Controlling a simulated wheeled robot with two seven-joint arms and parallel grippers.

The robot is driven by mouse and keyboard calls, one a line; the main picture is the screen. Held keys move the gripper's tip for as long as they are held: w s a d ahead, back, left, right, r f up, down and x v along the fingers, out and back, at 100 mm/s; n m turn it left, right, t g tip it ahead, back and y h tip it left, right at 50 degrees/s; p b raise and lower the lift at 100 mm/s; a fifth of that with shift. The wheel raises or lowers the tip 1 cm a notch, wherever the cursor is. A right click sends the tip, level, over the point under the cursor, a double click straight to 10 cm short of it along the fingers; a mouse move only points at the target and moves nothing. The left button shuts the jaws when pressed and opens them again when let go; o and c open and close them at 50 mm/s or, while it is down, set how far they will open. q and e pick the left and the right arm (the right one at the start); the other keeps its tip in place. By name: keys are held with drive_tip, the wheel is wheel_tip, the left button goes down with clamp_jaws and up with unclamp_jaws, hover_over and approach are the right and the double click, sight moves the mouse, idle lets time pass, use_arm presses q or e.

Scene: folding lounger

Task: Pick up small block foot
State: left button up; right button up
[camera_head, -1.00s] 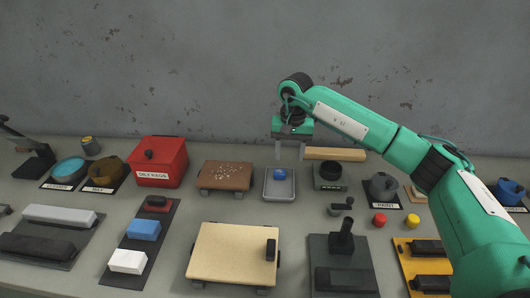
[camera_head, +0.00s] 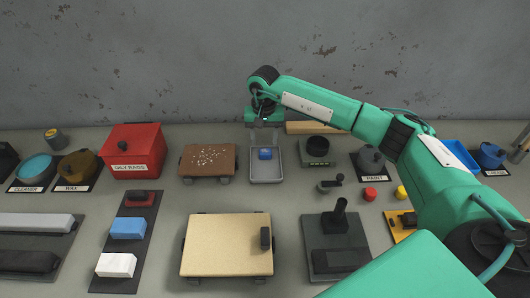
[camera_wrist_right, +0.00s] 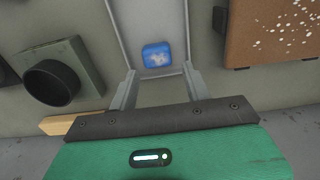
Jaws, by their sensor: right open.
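A small blue block (camera_head: 265,154) lies in a shallow grey tray (camera_head: 267,180) near the back of the bench. No label shows whether it is the block foot. My right gripper (camera_head: 265,143) hangs over the tray's back part, just behind the block. In the right wrist view, the gripper (camera_wrist_right: 160,72) is open and empty. The blue block (camera_wrist_right: 156,55) shows just beyond its fingertips, between their lines, in the tray (camera_wrist_right: 203,30). I cannot tell the remaining height above the block. My left gripper is out of view.
A brown speckled board (camera_head: 207,158) stands left of the tray, and a dark round-topped fixture (camera_head: 317,150) stands right. A wooden bar (camera_head: 303,127) lies behind. A red OILY RAGS box (camera_head: 133,150) is farther left. A tan board (camera_head: 227,245) lies in front.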

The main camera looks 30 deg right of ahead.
sight(265, 151)
drive_tip(key=f+p, duration=0.1)
drive_tip(key=f, duration=0.1)
drive_tip(key=s+f, duration=0.1)
drive_tip(key=shift+f+p, duration=0.4)
drive_tip(key=shift+w+f, duration=0.1)
drive_tip(key=shift+f, duration=0.6)
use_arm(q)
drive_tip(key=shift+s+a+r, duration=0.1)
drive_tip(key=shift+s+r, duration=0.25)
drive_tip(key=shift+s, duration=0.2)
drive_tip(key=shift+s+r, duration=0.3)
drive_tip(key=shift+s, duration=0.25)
use_arm(e)
drive_tip(key=c, duration=0.8)
